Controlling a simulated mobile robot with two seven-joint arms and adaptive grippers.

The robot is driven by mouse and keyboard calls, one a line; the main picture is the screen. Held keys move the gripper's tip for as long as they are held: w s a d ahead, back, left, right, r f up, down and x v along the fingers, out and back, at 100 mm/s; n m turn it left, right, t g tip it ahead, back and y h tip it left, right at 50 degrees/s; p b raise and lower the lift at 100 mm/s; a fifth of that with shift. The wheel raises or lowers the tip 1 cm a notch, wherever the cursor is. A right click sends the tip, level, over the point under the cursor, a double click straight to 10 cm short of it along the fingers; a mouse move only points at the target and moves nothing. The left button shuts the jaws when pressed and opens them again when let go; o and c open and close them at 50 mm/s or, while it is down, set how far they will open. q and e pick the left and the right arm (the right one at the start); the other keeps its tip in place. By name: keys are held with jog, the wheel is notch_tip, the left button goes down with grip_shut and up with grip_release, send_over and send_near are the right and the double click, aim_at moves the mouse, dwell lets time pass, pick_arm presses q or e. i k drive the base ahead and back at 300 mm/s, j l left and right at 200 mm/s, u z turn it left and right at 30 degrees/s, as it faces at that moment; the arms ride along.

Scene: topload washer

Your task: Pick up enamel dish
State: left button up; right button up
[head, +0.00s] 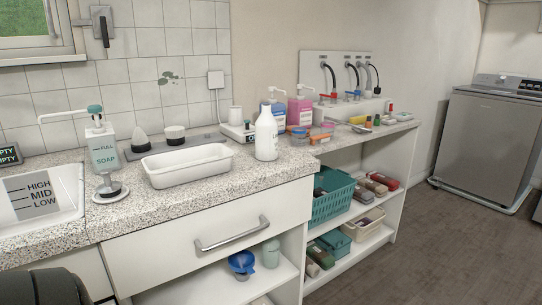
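A white rectangular dish, which looks like the enamel dish (187,175), sits upright on the speckled countertop (240,188), left of the middle of the head view. It looks empty, and its near side is close to the counter's front edge. Neither of my grippers can be seen, and nothing touches the dish from above. A dark rounded shape at the bottom left corner may be part of my own body.
A soap dispenser (103,150) stands left of the dish, and a white bottle (266,136) stands to its right. A grey tray (155,148) with small items lies behind it. A drawer handle (232,234) sticks out below. Open floor (430,250) lies at right.

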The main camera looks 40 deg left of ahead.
aim_at(166, 171)
jog(key=i+u, duration=0.65)
jog(key=u, duration=0.25)
jog(key=i+l+u, duration=0.2)
jog(key=u, duration=0.25)
jog(key=i+l, duration=0.05)
jog(key=i, duration=0.05)
